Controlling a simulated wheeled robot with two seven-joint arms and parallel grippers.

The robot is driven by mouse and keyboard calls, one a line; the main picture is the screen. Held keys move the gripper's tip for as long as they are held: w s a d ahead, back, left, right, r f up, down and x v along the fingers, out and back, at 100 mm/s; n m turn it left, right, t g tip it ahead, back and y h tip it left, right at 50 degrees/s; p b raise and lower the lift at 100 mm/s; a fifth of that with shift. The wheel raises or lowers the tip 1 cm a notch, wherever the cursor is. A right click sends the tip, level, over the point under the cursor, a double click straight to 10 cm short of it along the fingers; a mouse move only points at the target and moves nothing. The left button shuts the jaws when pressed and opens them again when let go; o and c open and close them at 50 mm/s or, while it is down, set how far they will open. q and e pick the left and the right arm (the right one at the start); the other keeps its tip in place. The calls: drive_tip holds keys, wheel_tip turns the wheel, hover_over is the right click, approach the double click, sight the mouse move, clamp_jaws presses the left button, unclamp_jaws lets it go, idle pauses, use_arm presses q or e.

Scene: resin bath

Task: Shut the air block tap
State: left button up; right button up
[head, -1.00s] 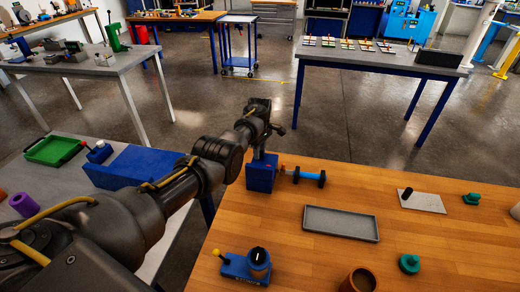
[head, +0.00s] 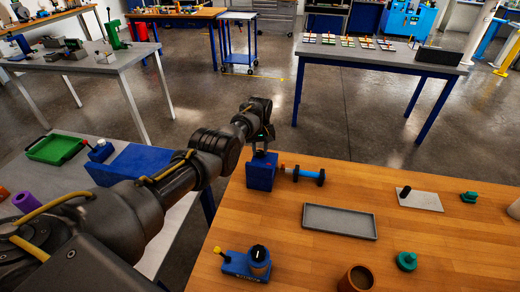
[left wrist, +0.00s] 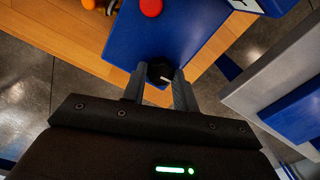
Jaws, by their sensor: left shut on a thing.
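The air block (head: 261,175) is a blue block at the left edge of the wooden table in the head view. In the left wrist view the blue block (left wrist: 168,32) has a red button (left wrist: 151,7) on top and a black tap knob (left wrist: 160,72) with a white mark near its end. My left gripper (head: 262,149) points down at the block in the head view. In the left wrist view its fingers (left wrist: 159,85) are shut on the tap knob, one on each side, and partly hide it. My right gripper is not in view.
An orange-and-blue fitting with a dark blue end (head: 305,175) sticks out right of the block. A grey tray (head: 340,221), a blue base with a yellow-tipped lever (head: 240,265) and a brown cup (head: 358,279) are on the wooden table. A grey table (head: 40,177) stands left.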

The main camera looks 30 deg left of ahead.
sight(260, 151)
use_arm(q)
drive_tip(key=shift+m, duration=0.6)
drive_tip(key=o, duration=1)
wheel_tip(260, 151, up, 3)
drive_tip(key=shift+w+r+p, duration=0.1)
drive_tip(key=shift+r+p, duration=0.05)
drive_tip(key=shift+p, duration=0.7)
wheel_tip(260, 151, up, 8)
drive_tip(key=shift+f+b, duration=0.2)
drive_tip(key=shift+b, duration=0.5)
